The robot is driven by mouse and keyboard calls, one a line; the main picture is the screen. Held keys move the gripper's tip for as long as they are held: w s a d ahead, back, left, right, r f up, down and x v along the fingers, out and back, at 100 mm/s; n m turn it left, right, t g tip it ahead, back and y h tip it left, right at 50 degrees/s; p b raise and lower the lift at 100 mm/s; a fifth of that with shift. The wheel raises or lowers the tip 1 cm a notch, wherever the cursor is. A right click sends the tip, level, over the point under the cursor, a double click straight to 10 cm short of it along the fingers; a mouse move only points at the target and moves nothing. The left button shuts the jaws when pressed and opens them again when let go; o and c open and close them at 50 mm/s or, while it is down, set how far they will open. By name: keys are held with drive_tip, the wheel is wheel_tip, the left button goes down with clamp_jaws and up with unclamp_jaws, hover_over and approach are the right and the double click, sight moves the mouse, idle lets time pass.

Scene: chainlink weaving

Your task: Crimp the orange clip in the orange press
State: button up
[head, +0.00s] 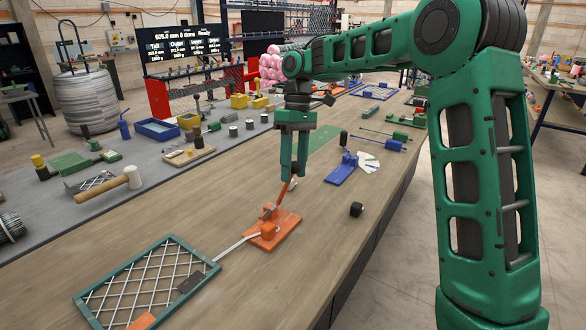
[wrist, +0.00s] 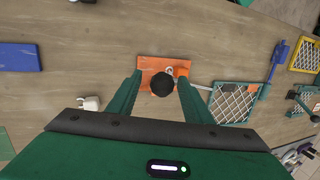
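The orange press (head: 285,228) stands on the wooden bench, its lever tilted up toward my gripper. In the wrist view the press (wrist: 147,66) lies beyond the fingertips, and a round black knob (wrist: 162,85) is between the fingers. My gripper (head: 292,172) points down at the lever's top. In the wrist view my gripper (wrist: 160,80) is open, with a gap on both sides of the knob. A pale strip (head: 235,244) runs from the press to a green-framed mesh panel (head: 115,271). I cannot clearly make out an orange clip in the press jaws.
An orange piece (head: 142,321) lies at the panel's near corner and a dark block (head: 192,282) at its right edge. A small black cylinder (head: 356,209) and a blue press (head: 342,170) stand right of the orange press. A mallet (head: 110,184) lies on the grey bench.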

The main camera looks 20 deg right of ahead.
drive_tip(key=v, duration=1)
drive_tip(key=shift+w+r, duration=0.2)
drive_tip(key=shift+r, duration=0.1)
drive_tip(key=s+d+f+m+t, duration=0.1)
drive_tip(key=s+d+f+m, duration=0.3)
drive_tip(key=s, duration=0.9)
drive_tip(key=s+d+f+m+t, duration=0.1)
drive_tip(key=s+d+f+m, duration=0.4)
drive_tip(key=s, duration=0.8)
drive_tip(key=s+d+f+m+h, duration=0.1)
drive_tip(key=s+d+f+m, duration=0.4)
drive_tip(key=s+d, duration=0.6)
wheel_tip(320, 180, down, 2)
drive_tip(key=s, duration=0.2)
drive_tip(key=shift+s+d+f+t, duration=0.2)
drive_tip(key=shift+s+d+t, duration=0.1)
drive_tip(key=shift+d+t, duration=0.1)
drive_tip(key=shift+w+f, duration=0.25)
drive_tip(key=shift+w, duration=0.4)
